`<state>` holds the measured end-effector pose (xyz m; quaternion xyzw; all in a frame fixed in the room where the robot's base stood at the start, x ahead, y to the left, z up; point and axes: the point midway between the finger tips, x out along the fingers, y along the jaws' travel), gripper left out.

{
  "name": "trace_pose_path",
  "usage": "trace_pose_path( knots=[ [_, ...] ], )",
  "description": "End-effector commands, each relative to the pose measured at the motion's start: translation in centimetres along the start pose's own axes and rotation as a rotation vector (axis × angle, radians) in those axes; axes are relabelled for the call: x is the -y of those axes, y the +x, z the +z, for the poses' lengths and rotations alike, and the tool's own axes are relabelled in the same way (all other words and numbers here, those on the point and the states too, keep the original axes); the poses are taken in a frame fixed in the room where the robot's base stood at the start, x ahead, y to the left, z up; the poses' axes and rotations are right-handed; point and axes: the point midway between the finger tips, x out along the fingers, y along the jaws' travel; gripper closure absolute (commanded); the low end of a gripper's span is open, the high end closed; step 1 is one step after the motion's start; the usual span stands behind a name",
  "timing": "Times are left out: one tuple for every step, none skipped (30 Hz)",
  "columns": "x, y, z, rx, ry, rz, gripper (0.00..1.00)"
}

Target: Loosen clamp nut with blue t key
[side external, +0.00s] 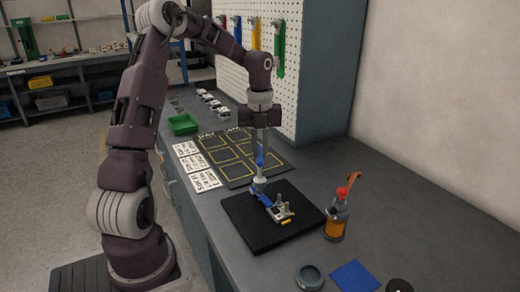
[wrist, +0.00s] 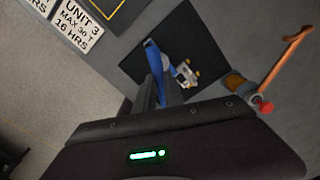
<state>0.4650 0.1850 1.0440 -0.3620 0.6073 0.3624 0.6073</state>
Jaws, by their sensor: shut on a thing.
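The blue T key (side external: 260,160) stands roughly upright in my gripper (side external: 261,150), and its lower end is down at the clamp. It also shows as a blue shape in the wrist view (wrist: 153,58). The clamp (side external: 279,209), a small assembly with blue, silver and yellow parts, lies on a black mat (side external: 245,222); it shows in the wrist view too (wrist: 185,74). My gripper is shut on the key above the mat's left part. The clamp nut is too small to make out, and I cannot tell whether the key is seated on it.
An orange bottle with a red top (side external: 337,218) stands right of the mat. A grey ring (side external: 310,276) and a blue cloth (side external: 355,276) lie in front. A green bin (side external: 183,124), white labels (side external: 198,166) and a yellow-outlined board (side external: 226,172) are behind. Coloured tools hang on the pegboard (side external: 262,70).

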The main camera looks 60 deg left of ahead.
Motion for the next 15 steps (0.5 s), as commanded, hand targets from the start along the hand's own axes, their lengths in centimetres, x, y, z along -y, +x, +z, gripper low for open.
trace_pose_path(
  knots=[
    [0.01, -0.02, 0.01, 0.001, 0.0, 0.0, 1.0],
    [0.01, -0.02, 0.01, 0.001, 0.0, 0.0, 1.0],
    [0.01, -0.02, 0.01, 0.001, 0.0, 0.0, 1.0],
    [0.01, -0.02, 0.01, 0.001, 0.0, 0.0, 1.0],
    [0.01, -0.02, 0.01, 0.001, 0.0, 0.0, 1.0],
    [0.01, -0.01, 0.01, 0.001, 0.0, 0.0, 1.0],
    [0.01, 0.0, 0.01, 0.0, 0.0, 0.0, 1.0],
    [0.01, 0.03, 0.01, 0.0, 0.0, 0.0, 1.0],
    [0.01, 0.08, 0.01, 0.0, 0.0, 0.0, 1.0],
    [0.01, 0.12, 0.01, 0.0, 0.0, 0.0, 1.0],
    [0.01, 0.18, 0.01, 0.0, 0.0, 0.0, 1.0],
    [0.0, 0.25, 0.01, 0.0, 0.0, 0.0, 1.0],
    [0.0, 0.32, 0.01, 0.0, -0.001, 0.0, 1.0],
    [0.0, 0.38, 0.0, 0.0, -0.001, 0.0, 1.0],
    [-0.01, 0.46, 0.0, 0.0, -0.001, 0.0, 1.0]
  ],
)
